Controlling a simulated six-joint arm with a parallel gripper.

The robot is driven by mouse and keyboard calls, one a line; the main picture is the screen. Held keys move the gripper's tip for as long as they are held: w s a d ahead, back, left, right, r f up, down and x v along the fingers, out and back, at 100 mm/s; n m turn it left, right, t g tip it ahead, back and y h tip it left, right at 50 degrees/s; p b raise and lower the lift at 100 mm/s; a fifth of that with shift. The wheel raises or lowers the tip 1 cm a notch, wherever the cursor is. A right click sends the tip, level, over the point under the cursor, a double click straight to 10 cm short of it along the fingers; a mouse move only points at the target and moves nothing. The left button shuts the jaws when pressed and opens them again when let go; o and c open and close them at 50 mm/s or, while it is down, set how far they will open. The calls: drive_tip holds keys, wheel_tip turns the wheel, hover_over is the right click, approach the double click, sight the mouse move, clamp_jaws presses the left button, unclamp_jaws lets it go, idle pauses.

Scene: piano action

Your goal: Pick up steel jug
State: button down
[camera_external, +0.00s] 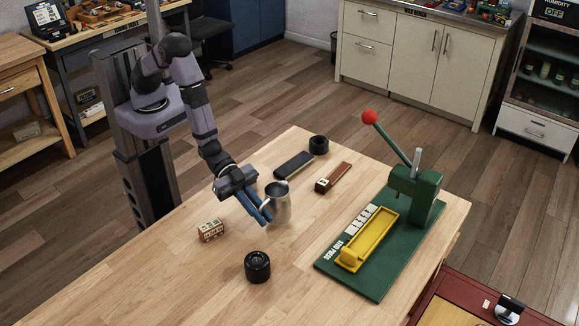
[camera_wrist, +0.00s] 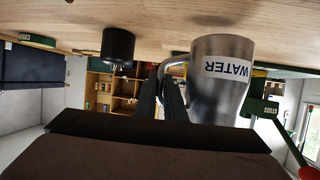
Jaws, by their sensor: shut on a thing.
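The steel jug (camera_external: 279,202) is a shiny metal jug near the middle of the wooden table. It is upright in the external view. In the wrist view the jug (camera_wrist: 222,82) appears upside down, with a white label reading "WATER". My gripper (camera_external: 265,212) is at the jug's left side, with its blue fingers at the handle. In the wrist view the dark fingers of my gripper (camera_wrist: 167,92) are shut on the jug's handle. I cannot tell whether the jug's base touches the table.
A green press (camera_external: 405,205) with a yellow tray and a red-knobbed lever stands right. A black cylinder (camera_external: 257,267) and a small labelled block (camera_external: 210,230) lie in front. A dark bar (camera_external: 294,165), a brown block (camera_external: 333,177) and a black cup (camera_external: 318,145) are behind.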

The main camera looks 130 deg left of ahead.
drive_tip(key=shift+r+b, duration=0.6)
drive_tip(key=shift+r, duration=3)
drive_tip(key=shift+r, duration=0.1)
drive_tip(key=shift+w, duration=0.1)
